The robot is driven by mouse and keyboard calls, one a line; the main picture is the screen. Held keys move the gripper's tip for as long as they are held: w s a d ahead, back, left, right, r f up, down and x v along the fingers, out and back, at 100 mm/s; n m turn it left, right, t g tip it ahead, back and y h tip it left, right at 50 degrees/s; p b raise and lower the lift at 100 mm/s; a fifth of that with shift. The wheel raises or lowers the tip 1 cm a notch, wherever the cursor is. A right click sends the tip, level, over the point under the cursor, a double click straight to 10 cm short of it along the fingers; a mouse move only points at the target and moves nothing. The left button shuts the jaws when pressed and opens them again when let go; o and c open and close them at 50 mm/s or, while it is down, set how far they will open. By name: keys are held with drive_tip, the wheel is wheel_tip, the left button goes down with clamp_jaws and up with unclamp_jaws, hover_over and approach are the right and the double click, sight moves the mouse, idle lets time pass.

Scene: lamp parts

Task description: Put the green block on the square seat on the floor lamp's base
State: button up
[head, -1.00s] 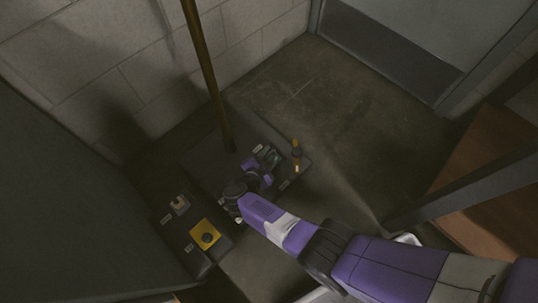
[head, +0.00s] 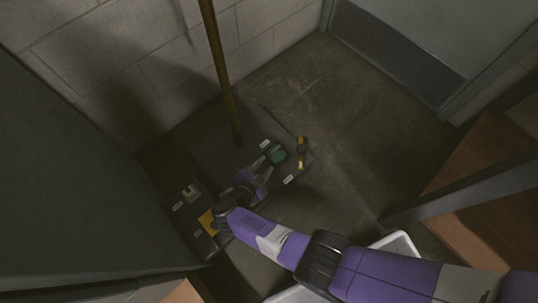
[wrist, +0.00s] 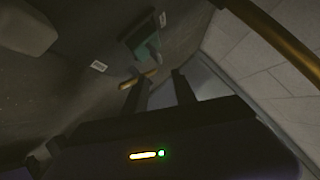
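The green block (head: 277,155) rests on the dark floor lamp base (head: 258,122), between two white labels; whether it sits squarely in a seat is too dark to tell. It also shows in the wrist view (wrist: 148,49), beside a dark shape. The lamp's brass pole (head: 224,75) rises from the base left of the block. My gripper (head: 265,168) is just below and left of the block, apart from it. In the wrist view my gripper (wrist: 156,86) has its two fingers spread with nothing between them. The square seat itself is not clearly visible.
A brass piece (head: 301,150) stands near the base's right edge. A yellow plate (head: 207,221) is partly hidden behind my wrist; a grey notched part (head: 190,191) is beside it. A white bin (head: 402,243) is at lower right. Open floor (head: 350,120) lies to the right.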

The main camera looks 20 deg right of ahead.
drive_tip(key=shift+v, duration=0.75)
drive_tip(key=s+d+r+n+t+y, duration=0.3)
drive_tip(key=s+d+r+n+t, duration=0.25)
drive_tip(key=d+r+t, duration=0.4)
drive_tip(key=s+r+n+g+y, duration=0.1)
drive_tip(key=s+r+n+y, duration=0.2)
drive_tip(key=s+r+n, duration=0.3)
drive_tip(key=s+a+r+n+g+y, duration=0.1)
drive_tip(key=s+r+n+y, duration=0.2)
drive_tip(key=s+r, duration=1.3)
wheel_tip(320, 180, up, 5)
drive_tip(key=n, duration=0.3)
drive_tip(key=shift+s+a, duration=0.2)
drive_tip(key=shift+s, duration=0.15)
